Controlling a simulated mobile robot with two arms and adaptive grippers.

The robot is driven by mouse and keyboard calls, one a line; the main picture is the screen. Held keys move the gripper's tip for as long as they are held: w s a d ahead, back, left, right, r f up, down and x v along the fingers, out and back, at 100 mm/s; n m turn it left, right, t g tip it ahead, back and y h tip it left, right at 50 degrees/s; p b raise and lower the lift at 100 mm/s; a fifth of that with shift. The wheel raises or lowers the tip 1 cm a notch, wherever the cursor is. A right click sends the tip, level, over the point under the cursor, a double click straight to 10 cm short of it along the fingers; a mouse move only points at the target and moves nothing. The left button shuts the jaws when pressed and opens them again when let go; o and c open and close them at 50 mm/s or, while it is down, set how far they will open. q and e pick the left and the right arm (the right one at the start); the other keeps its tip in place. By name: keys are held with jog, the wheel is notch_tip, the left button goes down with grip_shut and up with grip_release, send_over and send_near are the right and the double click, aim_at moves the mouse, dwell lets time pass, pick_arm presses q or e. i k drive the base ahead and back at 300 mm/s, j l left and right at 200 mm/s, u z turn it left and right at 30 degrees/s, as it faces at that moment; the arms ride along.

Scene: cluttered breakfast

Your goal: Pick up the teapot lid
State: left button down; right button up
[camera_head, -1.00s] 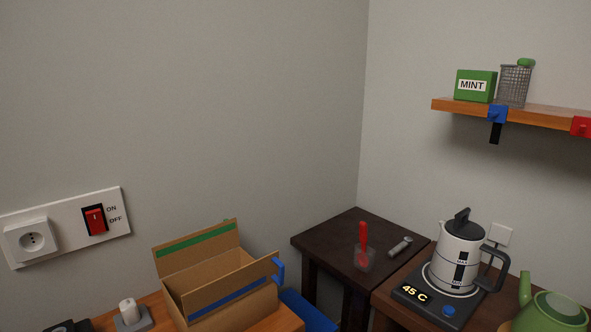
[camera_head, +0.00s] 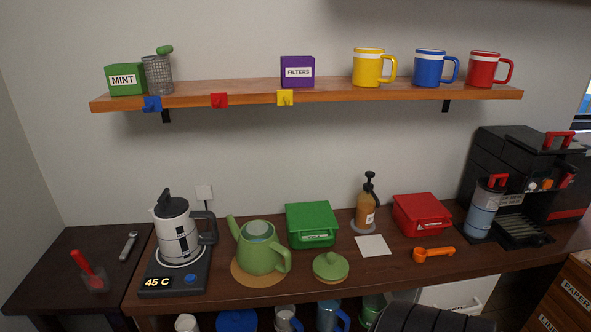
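The green teapot lid (camera_head: 331,267) lies on the dark wooden counter, knob up, just right of the teapot. The green teapot (camera_head: 258,250) stands without its lid on a round tan mat (camera_head: 238,277), spout to the left and handle to the right. A pale round piece shows in its top opening. Neither gripper shows clearly. A dark, ridged shape (camera_head: 430,320) cuts into the bottom edge right of centre; I cannot tell what it is.
A kettle (camera_head: 175,228) on its base stands left of the teapot. A green box (camera_head: 311,225) is behind the lid; a white card (camera_head: 373,245) and an orange scoop (camera_head: 434,252) lie to the right. A shelf (camera_head: 330,93) runs above. The counter in front of the lid is clear.

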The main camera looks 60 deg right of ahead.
aim_at(331, 267)
jog(key=z, duration=2.05)
